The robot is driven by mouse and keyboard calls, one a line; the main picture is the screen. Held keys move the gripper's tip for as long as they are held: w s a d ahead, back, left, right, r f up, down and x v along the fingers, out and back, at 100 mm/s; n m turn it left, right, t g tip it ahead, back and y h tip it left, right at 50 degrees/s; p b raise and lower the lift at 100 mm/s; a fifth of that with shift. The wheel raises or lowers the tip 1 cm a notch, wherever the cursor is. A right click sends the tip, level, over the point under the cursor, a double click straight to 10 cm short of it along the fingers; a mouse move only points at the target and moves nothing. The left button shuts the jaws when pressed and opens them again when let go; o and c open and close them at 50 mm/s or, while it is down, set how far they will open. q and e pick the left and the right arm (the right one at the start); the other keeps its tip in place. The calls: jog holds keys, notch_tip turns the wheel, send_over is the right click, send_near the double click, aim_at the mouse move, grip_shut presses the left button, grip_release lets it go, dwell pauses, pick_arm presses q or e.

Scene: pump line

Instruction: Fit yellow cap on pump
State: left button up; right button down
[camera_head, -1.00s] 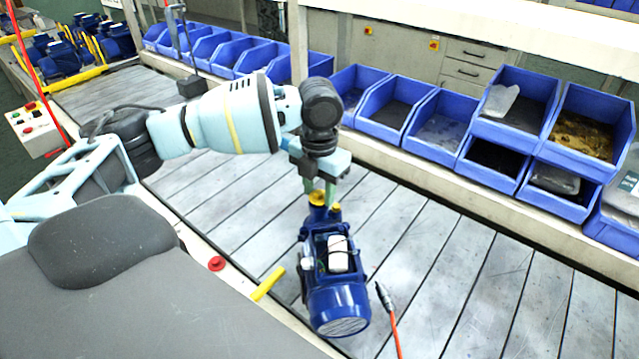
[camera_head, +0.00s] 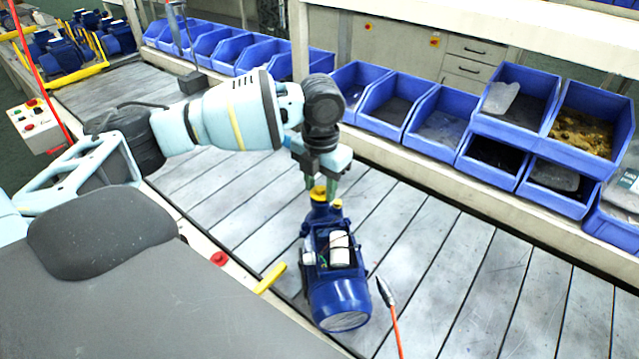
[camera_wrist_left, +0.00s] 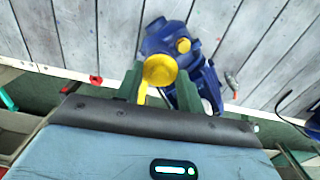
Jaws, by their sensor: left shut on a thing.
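The blue pump (camera_head: 338,285) lies on the slatted line, with its round motor end towards me and its open terminal box on top. My left gripper (camera_head: 321,190) points down at the pump's far end and is shut on the yellow cap (camera_head: 318,194). In the left wrist view, the cap (camera_wrist_left: 160,70) sits between the two green fingers, overlapping the pump's blue end (camera_wrist_left: 165,38). I cannot tell whether the cap is seated or just above the port. A second yellow cap (camera_wrist_left: 183,45) sits on the pump beside it. My right gripper is not in view.
Blue bins (camera_head: 437,122) line the far side of the line. A cable with a metal tip (camera_head: 386,292) and orange lead is right of the pump. A yellow bar (camera_head: 270,278) and red button (camera_head: 219,258) are on the near edge. Slats to the right are clear.

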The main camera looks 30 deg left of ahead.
pick_arm(q)
jog(key=shift+f, duration=0.1)
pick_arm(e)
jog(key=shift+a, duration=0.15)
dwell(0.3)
pick_arm(q)
jog(key=shift+f, duration=0.4)
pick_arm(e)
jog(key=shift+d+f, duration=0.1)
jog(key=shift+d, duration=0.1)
pick_arm(q)
jog(key=o, duration=1)
jog(key=shift+r, duration=0.1)
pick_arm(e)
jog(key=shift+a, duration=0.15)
pick_arm(q)
jog(key=shift+r, duration=0.15)
jog(key=shift+r+p, duration=0.55)
jog(key=shift+r, duration=0.5)
jog(key=shift+r+p, duration=0.6)
jog(key=shift+r, duration=1.15)
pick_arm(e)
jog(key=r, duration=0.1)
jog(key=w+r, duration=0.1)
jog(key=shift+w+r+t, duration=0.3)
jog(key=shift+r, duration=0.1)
